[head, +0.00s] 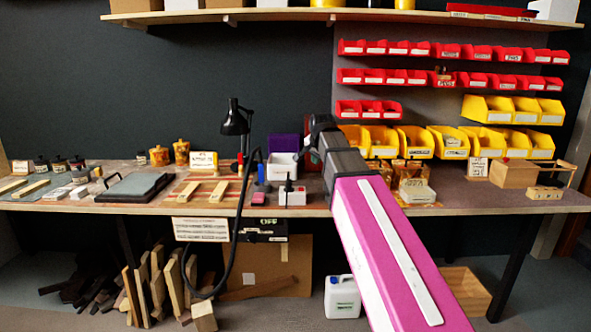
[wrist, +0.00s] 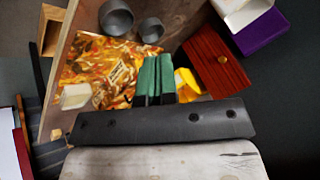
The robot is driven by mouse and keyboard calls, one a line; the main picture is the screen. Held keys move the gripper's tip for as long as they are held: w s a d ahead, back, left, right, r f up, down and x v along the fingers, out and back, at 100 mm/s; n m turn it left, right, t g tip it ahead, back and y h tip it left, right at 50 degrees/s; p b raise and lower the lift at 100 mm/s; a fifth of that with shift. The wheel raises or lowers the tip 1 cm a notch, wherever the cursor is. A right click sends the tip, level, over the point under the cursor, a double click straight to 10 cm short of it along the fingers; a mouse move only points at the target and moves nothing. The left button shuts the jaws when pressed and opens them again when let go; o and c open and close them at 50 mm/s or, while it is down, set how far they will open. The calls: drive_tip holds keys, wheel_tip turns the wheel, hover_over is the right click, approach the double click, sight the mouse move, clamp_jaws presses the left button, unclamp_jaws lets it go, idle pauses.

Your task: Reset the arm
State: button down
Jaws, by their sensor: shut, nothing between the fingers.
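My arm, with its magenta link, reaches over the bench (head: 130,206) in the head view, and its dark far end is near the back wall, right of the lamp. The fingers cannot be made out there. In the wrist view my gripper (wrist: 153,70) shows as two green fingers side by side, shut together with nothing between them.
Two grey round cups (wrist: 117,18) and a yellow piece (wrist: 187,82) lie near the fingers; a purple box (wrist: 262,32) is farther right. A black lamp (head: 235,125), a white bin (head: 282,167) and yellow bins (head: 415,142) flank the arm. A shelf (head: 240,15) runs above.

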drive_tip(key=s+d+f+n+g, duration=0.1)
drive_tip(key=s+d+f, duration=0.15)
drive_tip(key=f, duration=0.45)
drive_tip(key=s+d+f+n+g, duration=0.1)
drive_tip(key=s+d+f, duration=0.15)
drive_tip(key=f, duration=0.55)
drive_tip(key=s+d+f+n+g, duration=0.1)
drive_tip(key=s+f+n, duration=0.15)
drive_tip(key=f, duration=0.45)
drive_tip(key=s+d+f+n+g, duration=0.1)
drive_tip(key=s+d+f+g, duration=0.1)
drive_tip(key=s+f, duration=0.6)
drive_tip(key=s+d+f+n+g, duration=0.1)
drive_tip(key=s+d+f+n, duration=0.1)
drive_tip(key=s+f, duration=0.5)
wheel_tip(320, 180, down, 4)
drive_tip(key=shift+s+d+r+g, duration=0.2)
drive_tip(key=shift+s+d+g, duration=0.2)
drive_tip(key=shift+d, duration=0.2)
